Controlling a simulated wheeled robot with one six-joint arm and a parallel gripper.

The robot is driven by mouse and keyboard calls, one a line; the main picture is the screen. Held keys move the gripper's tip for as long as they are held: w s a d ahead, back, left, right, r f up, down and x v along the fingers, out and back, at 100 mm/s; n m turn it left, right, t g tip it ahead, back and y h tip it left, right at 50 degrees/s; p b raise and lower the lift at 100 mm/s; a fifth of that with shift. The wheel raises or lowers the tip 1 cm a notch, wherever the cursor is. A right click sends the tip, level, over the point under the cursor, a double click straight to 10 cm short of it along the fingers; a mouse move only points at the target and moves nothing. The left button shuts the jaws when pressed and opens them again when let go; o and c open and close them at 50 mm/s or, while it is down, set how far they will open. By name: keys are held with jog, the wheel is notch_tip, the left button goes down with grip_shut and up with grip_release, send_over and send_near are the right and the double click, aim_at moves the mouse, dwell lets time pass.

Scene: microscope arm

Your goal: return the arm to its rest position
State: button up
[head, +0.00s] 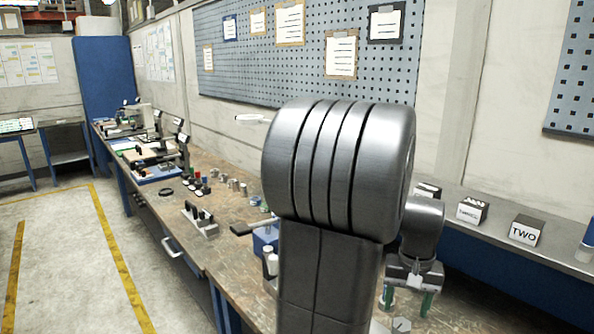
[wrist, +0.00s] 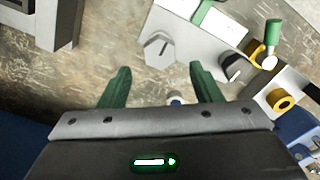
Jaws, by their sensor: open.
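My gripper (head: 407,302) hangs low over the bench at the right of the head view, its green fingers pointing down. In the wrist view my gripper (wrist: 159,70) shows two green fingers spread apart, open, with nothing held between them. Beyond the fingertips lies a pale grey fixture (wrist: 165,50) with a raised angular part. Whether the fingers touch anything is hard to tell. My large grey arm link fills the middle of the head view and hides much of the bench behind it.
The wooden workbench (head: 225,222) carries several small jars, a blue fixture (head: 265,240) and a metal block with a handle (head: 201,222). A box marked TWO (head: 526,231) stands right.

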aim_at(402, 324)
notch_tip(402, 324, down, 6)
jog(key=shift+r, duration=0.2)
jog(key=shift+r+m, duration=0.1)
jog(key=shift+m, duration=0.2)
